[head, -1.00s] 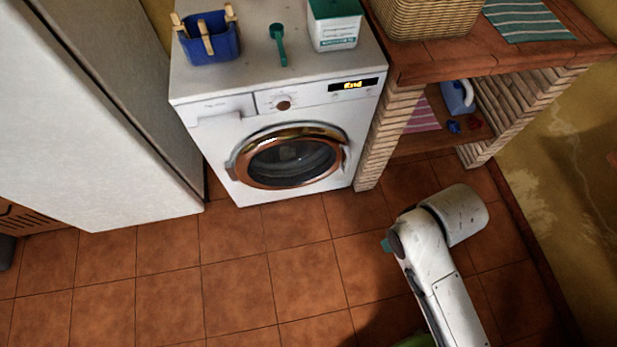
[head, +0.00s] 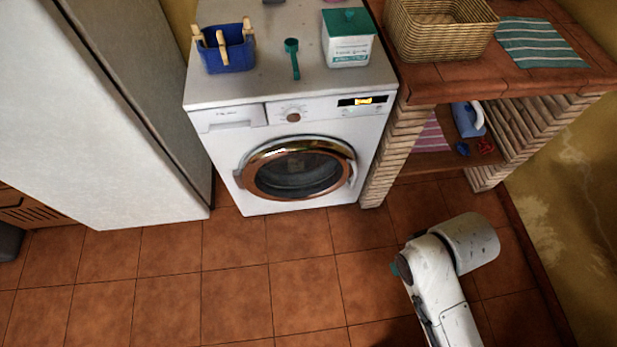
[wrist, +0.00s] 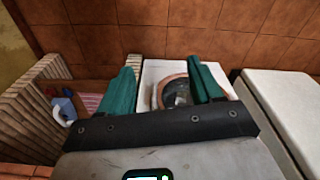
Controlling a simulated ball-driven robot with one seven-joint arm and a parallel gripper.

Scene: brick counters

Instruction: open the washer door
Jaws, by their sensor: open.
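The white washer (head: 222,159) stands against the wall in the head view. Its round door (head: 298,168) has a copper and chrome ring around dark glass and looks shut. A handle (head: 354,174) sits on the door's right edge, and a hinge shows on the left. In the wrist view the door (wrist: 176,92) shows between the fingers, some way off. My gripper (wrist: 164,88) has teal fingers, spread apart with nothing between them. In the head view my arm is at the lower right, apart from the washer; the gripper itself is mostly hidden there.
A white fridge (head: 85,110) stands left of the washer. A brick counter (head: 430,82) with a basket (head: 440,30) and a shelf holding a blue jug (head: 467,120) is on the right. A blue peg bin (head: 226,52), green scoop (head: 293,58) and detergent box (head: 347,40) are on the washer. The tiled floor (head: 235,260) is clear.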

